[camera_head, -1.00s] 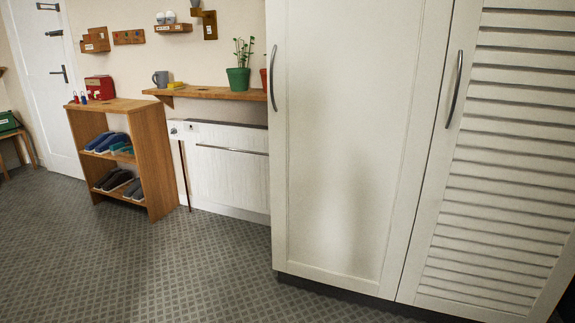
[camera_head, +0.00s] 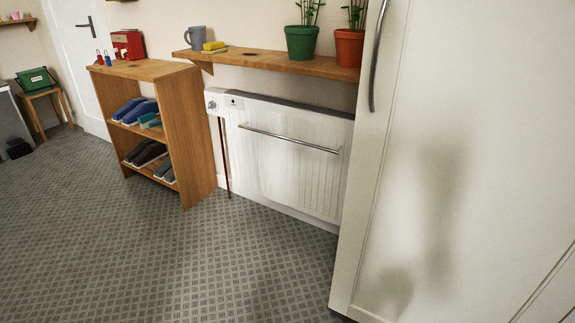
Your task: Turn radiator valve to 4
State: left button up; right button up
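A white ribbed radiator (camera_head: 285,165) is fixed to the wall below a wooden shelf, with a horizontal metal bar across its upper front. The radiator valve (camera_head: 212,104) is a small pale round knob at the radiator's upper left end. A dark brown pipe (camera_head: 224,158) runs from below it to the floor. The numbers on the valve are too small to read. Neither of my grippers is in view.
A wooden shoe rack (camera_head: 190,140) stands just left of the valve. A wall shelf (camera_head: 270,62) above holds a mug, a yellow item and green (camera_head: 301,42) and red (camera_head: 349,47) plant pots. A tall white cabinet (camera_head: 450,180) stands right. The floor (camera_head: 170,255) in front is clear.

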aim_at(212, 105)
jog(key=i+j+z, duration=0.2)
jog(key=i+j, duration=0.35)
jog(key=i+j+z, duration=0.25)
jog(key=i+j, duration=0.3)
jog(key=j, duration=0.2)
